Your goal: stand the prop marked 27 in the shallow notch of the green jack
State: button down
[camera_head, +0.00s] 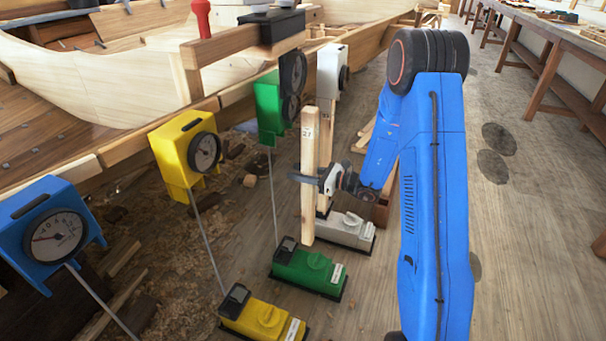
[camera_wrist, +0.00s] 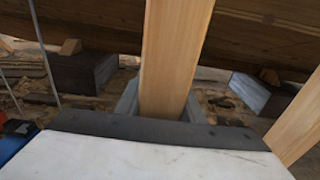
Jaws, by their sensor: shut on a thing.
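My gripper (camera_head: 308,179) is shut on a pale wooden prop (camera_head: 309,208), about halfway up. The prop is near upright, with a small number near its top that looks like 27 but is hard to read. In the wrist view the prop (camera_wrist: 177,55) rises between the grey fingers of my gripper (camera_wrist: 160,108). The green jack (camera_head: 295,266) sits on the floor below. The prop's lower end overlaps the jack's far edge in the head view; I cannot tell whether they touch. The notch is not clearly visible.
A yellow jack (camera_head: 262,316) stands nearer, a white jack (camera_head: 345,230) farther. Another prop (camera_head: 325,118) stands behind the held one. Blue (camera_head: 50,235), yellow (camera_head: 186,150) and green (camera_head: 270,108) dial gauges line the wooden hull (camera_head: 110,75) at left. Floor to the right is mostly clear.

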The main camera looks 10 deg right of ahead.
jog(key=shift+a+f, duration=0.55)
jog(key=shift+f, duration=2.45)
jog(key=x, duration=0.8)
jog(key=shift+w+r, duration=0.2)
jog(key=shift+w, duration=0.15)
jog(key=shift+f, duration=0.4)
jog(key=shift+w+a, duration=0.1)
dwell(0.3)
jog(key=c, duration=1.1)
grip_release()
